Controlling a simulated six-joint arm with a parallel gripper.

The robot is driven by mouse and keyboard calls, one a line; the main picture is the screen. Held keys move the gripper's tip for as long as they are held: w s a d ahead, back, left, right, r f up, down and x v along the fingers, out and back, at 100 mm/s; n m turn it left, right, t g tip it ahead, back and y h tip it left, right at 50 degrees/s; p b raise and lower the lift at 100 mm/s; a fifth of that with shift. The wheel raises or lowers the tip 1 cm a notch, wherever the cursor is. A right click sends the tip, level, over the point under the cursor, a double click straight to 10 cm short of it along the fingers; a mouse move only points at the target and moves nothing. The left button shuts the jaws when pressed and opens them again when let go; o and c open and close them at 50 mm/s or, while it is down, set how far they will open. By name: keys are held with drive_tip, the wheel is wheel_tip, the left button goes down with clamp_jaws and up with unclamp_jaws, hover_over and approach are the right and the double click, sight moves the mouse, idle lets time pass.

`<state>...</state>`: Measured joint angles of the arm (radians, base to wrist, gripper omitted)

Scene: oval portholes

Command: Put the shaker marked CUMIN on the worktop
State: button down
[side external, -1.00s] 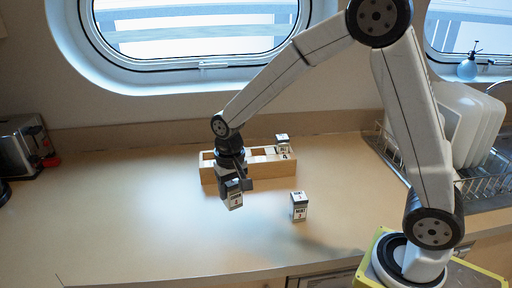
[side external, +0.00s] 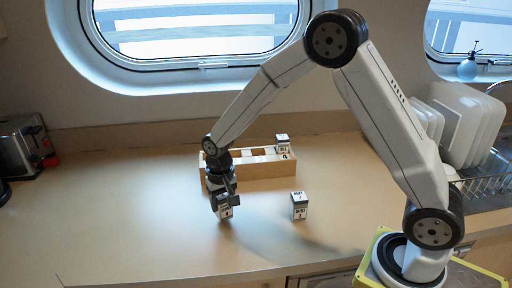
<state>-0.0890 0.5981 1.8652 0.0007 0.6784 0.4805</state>
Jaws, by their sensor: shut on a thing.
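My gripper (side external: 222,194) is shut on a small white shaker with a dark top (side external: 225,212). The shaker is upright, low over the worktop (side external: 150,220) in front of the wooden rack; I cannot tell whether its base touches. The print on its label is too small to read. A second shaker (side external: 299,206) stands on the worktop to the right, its label also unreadable. A third shaker (side external: 282,145) sits at the right end of the wooden rack (side external: 268,171). My gripper and arm hide the rack's left part.
A toaster (side external: 22,146) stands at the far left. A dish rack with white plates (side external: 455,125) is at the right, and a spray bottle (side external: 467,68) stands behind it. The worktop's left and front are clear.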

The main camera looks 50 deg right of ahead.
drive_tip(key=shift+f, duration=0.55)
drive_tip(key=shift+f, duration=0.15)
drive_tip(key=shift+c, duration=0.4)
unclamp_jaws()
drive_tip(key=shift+r, duration=0.2)
wheel_tip(320, 180, up, 12)
drive_tip(key=shift+s, duration=0.15)
idle(0.5)
drive_tip(key=s+d+f+n+t, duration=0.1)
drive_tip(key=s+d+f+n, duration=0.1)
drive_tip(key=s, duration=0.5)
drive_tip(key=s+d+f+n+t, duration=0.1)
drive_tip(key=s+d+f+n, duration=0.1)
drive_tip(key=s, duration=0.6)
drive_tip(key=shift+s+f+n+t, duration=0.2)
drive_tip(key=shift+f+n+t, duration=0.1)
drive_tip(key=shift+f, duration=0.5)
